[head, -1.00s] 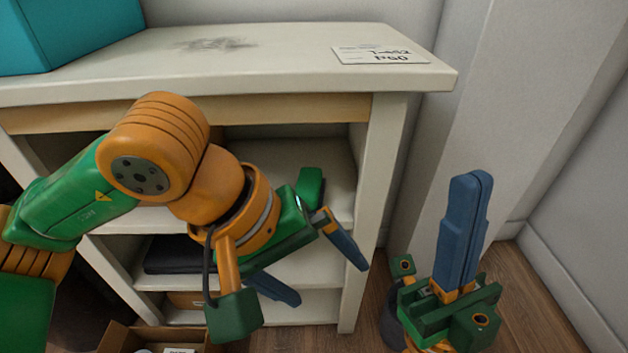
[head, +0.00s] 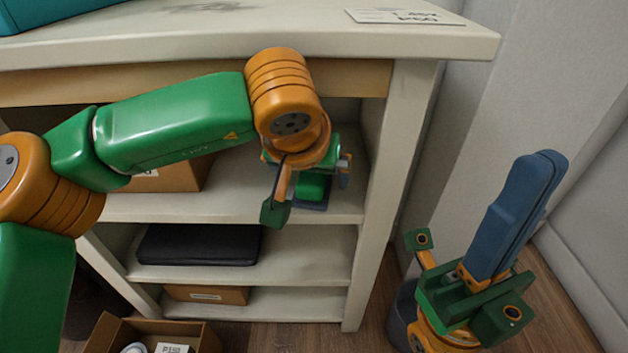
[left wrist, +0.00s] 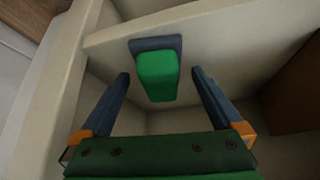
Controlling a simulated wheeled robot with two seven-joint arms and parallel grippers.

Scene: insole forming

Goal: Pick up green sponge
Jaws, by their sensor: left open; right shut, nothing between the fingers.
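The green sponge (head: 313,188) is on the upper shelf of the white unit, near its right side, with a dark blue piece (left wrist: 156,43) against one end. My left gripper (head: 322,172) is inside this compartment, right at the sponge, and its wrist partly hides it. In the left wrist view the sponge (left wrist: 157,76) shows between the two spread blue fingers, with a gap on both sides. The left gripper is open and holds nothing. My right gripper (head: 550,163) is shut and empty, pointing up, to the right of the unit.
The shelf unit's tabletop (head: 240,40) is above my left wrist, and its right post (head: 385,180) is close by. A cardboard box (head: 180,172) shares the upper shelf. A black flat case (head: 200,245) lies below. An open carton (head: 110,333) stands on the floor.

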